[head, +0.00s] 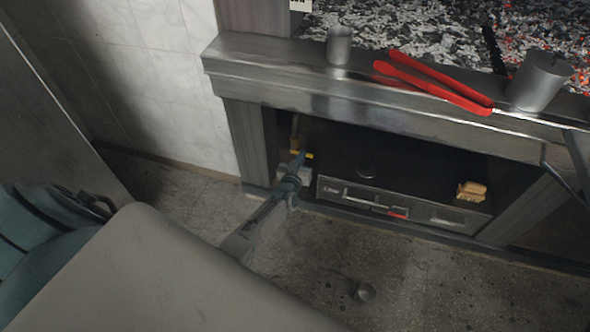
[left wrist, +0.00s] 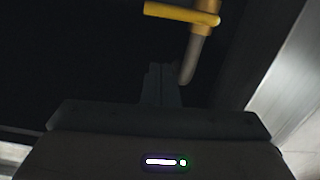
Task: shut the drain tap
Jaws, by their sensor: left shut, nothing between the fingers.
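The drain tap shows as a yellow lever (head: 305,155) on an upright pipe in the left end of the opening under the grill. In the left wrist view the yellow lever (left wrist: 181,13) lies nearly level, reaching left from the yellow-brown pipe (left wrist: 197,50), whose lower end is grey. My left gripper (head: 300,158) is at the opening, close by the tap. In the left wrist view its fingers (left wrist: 163,82) are shut and empty, below the lever in the picture and left of the pipe end. I cannot tell whether they touch the tap. My right gripper is not in view.
A metal drawer unit (head: 345,196) stands in the opening, with a brush-like block (head: 471,191) on its right. Above, the steel ledge (head: 270,62) carries a small cup (head: 339,46), red tongs (head: 440,83) and a larger pot (head: 540,80).

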